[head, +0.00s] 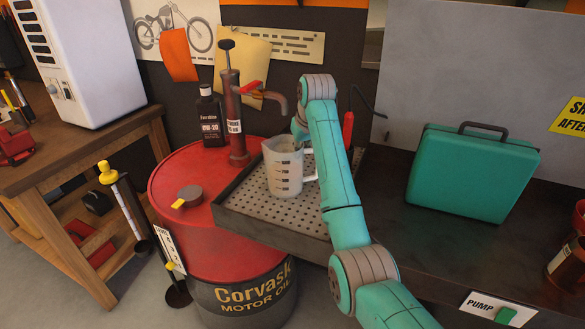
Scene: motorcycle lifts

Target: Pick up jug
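The jug (284,172) is a translucent, whitish measuring jug with dark graduation marks and a handle on its right side. It stands upright on a perforated metal drip tray (247,206) beside the red oil drum. My teal and grey arm reaches up from the bottom right, and its upper end is just right of the jug. My gripper (300,128) is at the jug's upper right, near the rim and handle. It is mostly hidden behind my arm, so its fingers and any contact with the jug cannot be made out.
A red oil drum (168,193) carries a hand pump (234,110), whose spout reaches over the jug, and a dark oil bottle (209,118). A teal case (471,172) stands on the dark bench at right.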

